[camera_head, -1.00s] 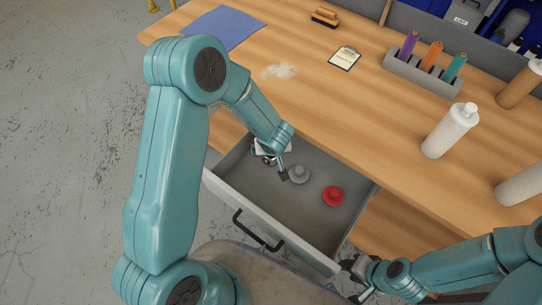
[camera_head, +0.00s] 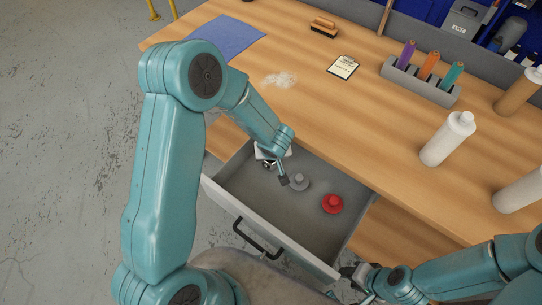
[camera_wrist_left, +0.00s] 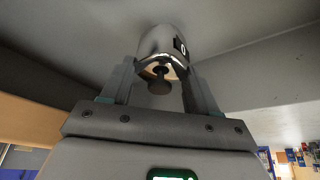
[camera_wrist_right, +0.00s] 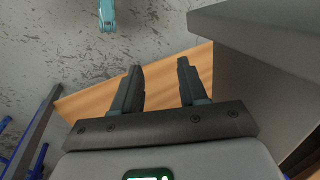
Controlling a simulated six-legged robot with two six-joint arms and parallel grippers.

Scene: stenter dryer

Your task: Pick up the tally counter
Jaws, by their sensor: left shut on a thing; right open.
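The tally counter (camera_wrist_left: 160,45) is a shiny chrome body with a dark number window and a small knob, seen in the left wrist view. My left gripper (camera_wrist_left: 158,75) is shut on it, with one finger on each side. In the head view my left gripper (camera_head: 277,172) is down inside the open grey drawer (camera_head: 235,205), at its left end, and the counter is mostly hidden there. My right gripper (camera_head: 355,274) is low at the drawer's front right corner. In the right wrist view its fingers (camera_wrist_right: 159,78) are apart with nothing between them.
A grey round knobbed object (camera_head: 299,182) lies beside my left gripper, and a red one (camera_head: 332,203) lies to its right in the drawer. The wooden tabletop (camera_head: 300,110) overhangs behind.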

